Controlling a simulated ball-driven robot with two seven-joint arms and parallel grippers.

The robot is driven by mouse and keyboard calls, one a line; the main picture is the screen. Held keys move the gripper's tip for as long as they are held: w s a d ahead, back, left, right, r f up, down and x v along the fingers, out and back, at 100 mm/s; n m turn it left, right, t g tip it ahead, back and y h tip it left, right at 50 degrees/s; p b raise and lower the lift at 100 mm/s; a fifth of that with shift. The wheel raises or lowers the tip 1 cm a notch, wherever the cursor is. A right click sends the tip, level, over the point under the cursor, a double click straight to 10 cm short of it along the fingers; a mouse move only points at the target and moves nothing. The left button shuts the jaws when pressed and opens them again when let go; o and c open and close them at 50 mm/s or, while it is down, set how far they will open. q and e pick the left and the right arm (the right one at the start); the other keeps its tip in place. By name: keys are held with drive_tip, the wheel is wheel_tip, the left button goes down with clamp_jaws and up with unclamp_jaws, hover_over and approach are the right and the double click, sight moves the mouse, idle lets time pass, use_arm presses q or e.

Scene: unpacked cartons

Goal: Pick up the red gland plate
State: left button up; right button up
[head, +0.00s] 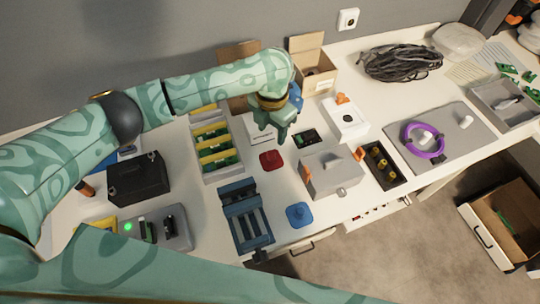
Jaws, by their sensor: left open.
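The red gland plate (271,160) lies flat on the white bench, near the middle of the head view. It is a small red piece with a raised middle. My left gripper (281,137) hangs just above and beyond it, pointing down, apart from the plate as far as I can tell. The left jaws are open, and I see nothing between them. My left arm comes in from the left and arches over the bench. My right gripper does not show.
A blue plate (299,214) lies near the front edge. A blue vise (245,216) stands left of it, a grey box (331,172) right of the red plate. A tray with yellow-topped parts (214,145) is to the left.

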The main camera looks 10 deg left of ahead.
use_arm(q)
drive_tip(key=b, duration=0.2)
hover_over(271, 153)
wheel_tip(271, 153, down, 6)
drive_tip(key=shift+r, duration=0.15)
drive_tip(key=shift+f, duration=0.3)
wheel_tip(271, 153, down, 5)
drive_tip(key=shift+d+b, duration=0.1)
drive_tip(key=shift+b, duration=1.1)
drive_tip(key=shift+w+r, duration=0.1)
clamp_jaws()
